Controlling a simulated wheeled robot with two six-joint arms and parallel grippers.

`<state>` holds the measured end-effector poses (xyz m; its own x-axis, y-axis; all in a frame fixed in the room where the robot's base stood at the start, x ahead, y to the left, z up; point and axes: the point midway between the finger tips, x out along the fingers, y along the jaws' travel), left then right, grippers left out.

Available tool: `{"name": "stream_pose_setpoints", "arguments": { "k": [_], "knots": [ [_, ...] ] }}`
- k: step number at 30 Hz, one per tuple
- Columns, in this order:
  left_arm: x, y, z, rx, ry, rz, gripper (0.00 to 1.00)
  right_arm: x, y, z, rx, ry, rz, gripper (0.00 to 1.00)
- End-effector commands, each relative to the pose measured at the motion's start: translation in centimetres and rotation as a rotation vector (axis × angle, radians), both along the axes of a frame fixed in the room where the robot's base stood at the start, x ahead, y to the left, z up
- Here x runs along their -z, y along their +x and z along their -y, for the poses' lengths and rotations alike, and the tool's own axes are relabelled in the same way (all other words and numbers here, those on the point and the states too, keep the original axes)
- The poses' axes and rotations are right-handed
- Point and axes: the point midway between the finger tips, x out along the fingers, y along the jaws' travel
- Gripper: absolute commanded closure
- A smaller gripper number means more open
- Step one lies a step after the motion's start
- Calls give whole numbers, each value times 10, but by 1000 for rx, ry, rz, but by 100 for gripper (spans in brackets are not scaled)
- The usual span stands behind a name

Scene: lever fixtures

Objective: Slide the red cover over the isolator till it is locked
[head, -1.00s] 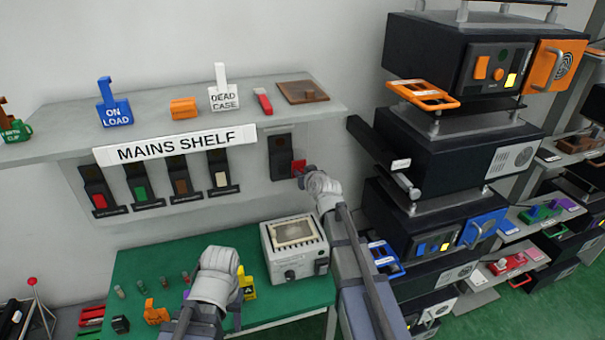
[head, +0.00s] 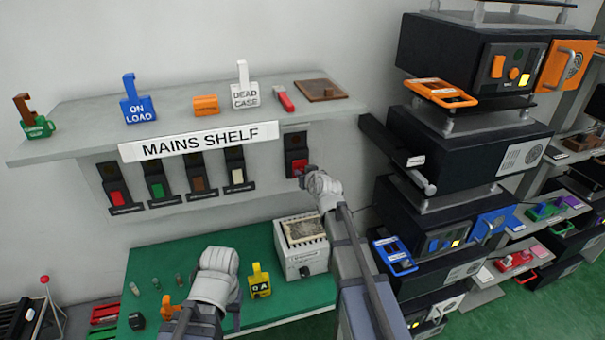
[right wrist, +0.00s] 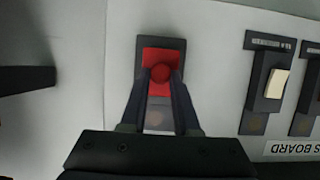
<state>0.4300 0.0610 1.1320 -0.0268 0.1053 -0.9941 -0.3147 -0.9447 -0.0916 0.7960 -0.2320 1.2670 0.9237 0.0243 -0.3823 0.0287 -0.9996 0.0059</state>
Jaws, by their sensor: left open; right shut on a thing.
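The red cover (head: 297,168) sits at the lower part of the dark isolator fixture (head: 295,142) on the wall panel, right of the shelf sign. In the right wrist view the cover (right wrist: 160,56) lies over the dark backplate (right wrist: 177,44), with its round red knob (right wrist: 161,74) between my fingers. My right gripper (right wrist: 160,82) is shut on that knob. A round spot on the fixture's other end stays uncovered. Whether the cover is locked cannot be seen. My left gripper (head: 218,262) is open over the green table, its fingers mostly hidden.
Several similar switches (head: 157,180) line the panel to the left. Tags and blocks stand on the mains shelf (head: 75,140) above. A grey box (head: 300,250) stands on the green table (head: 180,238) below. Dark equipment racks (head: 455,150) stand close on the right.

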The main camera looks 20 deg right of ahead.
Motion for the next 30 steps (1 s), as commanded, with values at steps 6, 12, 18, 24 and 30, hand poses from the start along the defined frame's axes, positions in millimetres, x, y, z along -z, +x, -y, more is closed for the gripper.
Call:
{"name": "stream_pose_setpoints", "arguments": {
  "k": [6,12,18,24,30],
  "knots": [
    [0,0,0,1,0,0,50,1,-1,-7,-9,7,-4,100],
    [0,0,0,1,0,0,50,1,-1,-6,-8,7,-3,49],
    [0,0,0,1,0,0,50,0,0,-5,-7,5,-2,40],
    [-1,0,0,1,0,0,50,-1,-2,-5,-6,4,-1,40],
    [-9,0,0,1,0,0,50,-9,-19,-4,-5,5,-1,40]
  ]
}}
